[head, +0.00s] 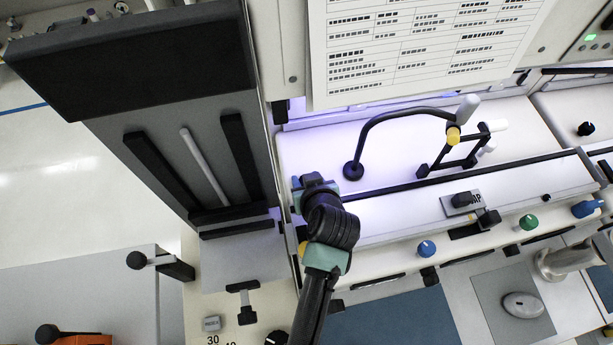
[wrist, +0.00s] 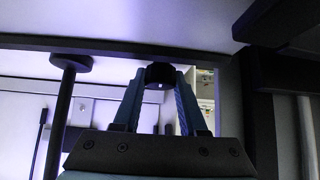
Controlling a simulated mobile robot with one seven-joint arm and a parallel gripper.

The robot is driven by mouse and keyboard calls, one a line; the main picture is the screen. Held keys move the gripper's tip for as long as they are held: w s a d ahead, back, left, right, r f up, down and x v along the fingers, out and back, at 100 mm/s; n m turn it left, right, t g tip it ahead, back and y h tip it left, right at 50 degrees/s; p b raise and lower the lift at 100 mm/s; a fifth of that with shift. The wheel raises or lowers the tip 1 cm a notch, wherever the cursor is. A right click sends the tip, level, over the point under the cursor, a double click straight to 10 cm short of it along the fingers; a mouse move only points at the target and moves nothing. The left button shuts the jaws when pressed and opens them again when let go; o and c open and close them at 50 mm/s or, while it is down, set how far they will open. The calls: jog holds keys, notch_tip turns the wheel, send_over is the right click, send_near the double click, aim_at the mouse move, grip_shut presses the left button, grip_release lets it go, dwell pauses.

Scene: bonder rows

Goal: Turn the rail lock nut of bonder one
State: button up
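In the wrist view a small dark round nut (wrist: 160,75) with a pale mark sits under the edge of a dark rail (wrist: 110,46). It looks like the rail lock nut. The two teal fingers of my gripper (wrist: 161,84) stand on either side of it, and their tips appear to touch it. In the head view my gripper (head: 308,184) is at the left end of the bonder (head: 390,150), by the dark rail. The nut is hidden there behind my gripper and wrist.
A black curved arm (head: 370,133) on a round foot stands right of my gripper. A printed sheet (head: 425,45) hangs above. Blue knobs (head: 427,249) and a green knob (head: 528,222) line the front. A grey panel with black bars (head: 180,150) is close on the left.

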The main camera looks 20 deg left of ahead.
jog(key=o, duration=0.5)
jog(key=shift+r, duration=0.1)
jog(key=b+v, duration=0.2)
jog(key=v, duration=1.1)
